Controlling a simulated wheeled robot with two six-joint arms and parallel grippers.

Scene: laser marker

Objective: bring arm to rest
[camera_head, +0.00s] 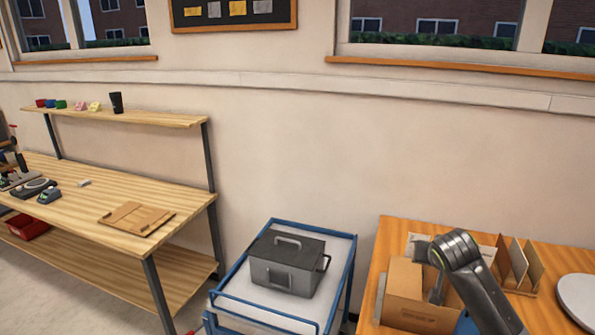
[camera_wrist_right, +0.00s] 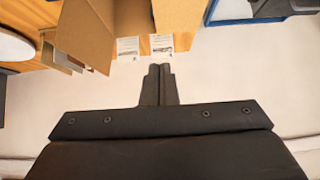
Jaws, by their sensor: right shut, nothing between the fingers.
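My right arm (camera_head: 465,265) reaches in from the lower right in the head view, above the right-hand table. In the right wrist view my right gripper (camera_wrist_right: 159,72) is shut, with its two fingers together and nothing between them. Past the fingertips are an open cardboard box (camera_wrist_right: 85,35) and two small white labels (camera_wrist_right: 128,48) near the table edge. The fingertips look apart from these. My left gripper is in neither view.
The wooden table (camera_head: 378,262) holds the cardboard box (camera_head: 405,282), upright panels (camera_head: 520,262) and a white disc (camera_head: 580,298). A blue cart (camera_head: 345,262) with a grey metal case (camera_head: 285,268) stands left of it. A workbench (camera_head: 85,205) stands farther left.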

